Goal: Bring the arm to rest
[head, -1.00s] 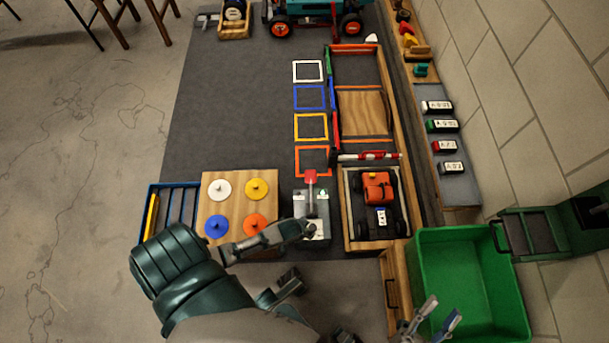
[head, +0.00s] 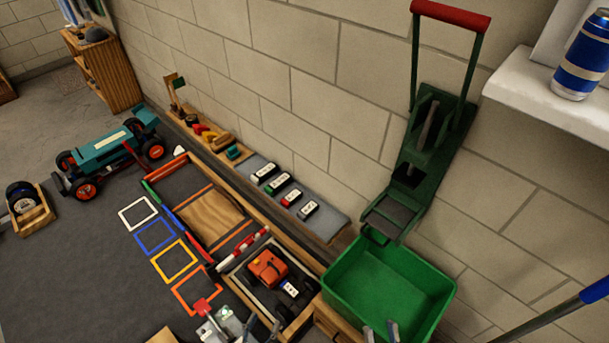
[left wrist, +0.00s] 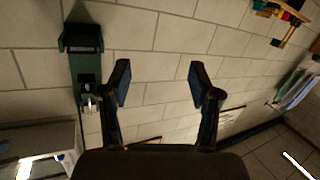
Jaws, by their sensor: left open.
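My left gripper (head: 262,326) shows at the bottom edge of the head view, near the grey block with the red lever (head: 205,308). In the left wrist view its two dark fingers (left wrist: 159,84) are wide apart with nothing between them, facing the block wall. My right gripper (head: 380,332) shows only its fingertips at the bottom edge of the head view, in front of the green bin (head: 335,283). Its tips are apart, with nothing seen between them. Most of both arms is out of view.
An orange toy car (head: 268,268) sits in a wooden tray. A green wall press with a red handle (head: 450,14) hangs above the bin. A white shelf (head: 520,95) holds a blue can (head: 582,55). The dark mat (head: 100,240) is bare in its middle.

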